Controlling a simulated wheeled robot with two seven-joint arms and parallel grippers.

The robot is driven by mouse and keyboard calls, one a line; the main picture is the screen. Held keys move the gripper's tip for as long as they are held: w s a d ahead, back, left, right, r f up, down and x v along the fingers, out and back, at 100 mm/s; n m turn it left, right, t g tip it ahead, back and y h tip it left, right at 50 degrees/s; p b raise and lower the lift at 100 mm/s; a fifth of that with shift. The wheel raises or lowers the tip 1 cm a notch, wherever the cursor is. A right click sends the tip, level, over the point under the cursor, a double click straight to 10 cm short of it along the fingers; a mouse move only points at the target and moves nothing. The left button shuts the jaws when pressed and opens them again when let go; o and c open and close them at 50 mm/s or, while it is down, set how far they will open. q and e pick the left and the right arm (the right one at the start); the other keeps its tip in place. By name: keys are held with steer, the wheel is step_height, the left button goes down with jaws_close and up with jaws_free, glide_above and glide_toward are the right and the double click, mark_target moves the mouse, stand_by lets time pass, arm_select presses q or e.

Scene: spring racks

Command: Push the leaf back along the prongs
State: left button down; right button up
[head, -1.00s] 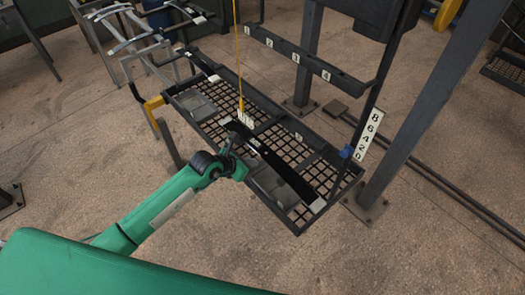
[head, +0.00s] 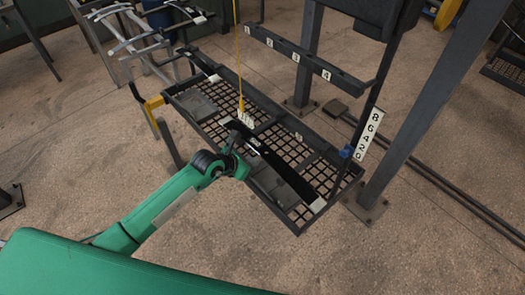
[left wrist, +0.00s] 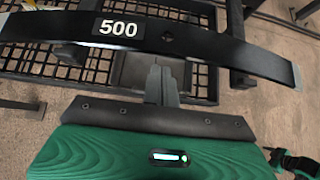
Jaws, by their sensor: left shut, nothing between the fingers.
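The leaf (head: 281,169) is a long, black, slightly curved bar with pale ends, lying across the dark mesh rack in the head view. Dark prong-like bars (left wrist: 236,22) show behind the leaf, partly hidden.
A yellow cord (head: 238,60) hangs down to the rack beside the leaf. A numbered bar (head: 290,55) and a grey post (head: 433,105) stand behind the rack (head: 340,190). More metal leaves (head: 125,30) rest on a stand at the upper left.

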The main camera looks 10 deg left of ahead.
mark_target(266, 151)
arm_select(q)
steer(key=shift+w+d+b, duration=0.4)
steer(key=shift+w+d, duration=0.35)
steer(key=shift+w, duration=0.2)
steer(key=shift+w+d+b, duration=0.4)
steer(key=shift+w+d, duration=0.35)
steer(key=shift+w, duration=0.2)
steer(key=shift+w+d+b, duration=1.85)
steer(key=shift+w+d, duration=0.6)
steer(key=shift+w, duration=0.75)
steer(key=shift+s+a+p, duration=0.7)
steer(key=shift+s+a, duration=0.25)
steer(key=shift+s, duration=0.3)
steer(key=shift+s+a+p, duration=0.65)
steer(key=shift+s+a, duration=0.25)
steer(key=shift+s, duration=0.3)
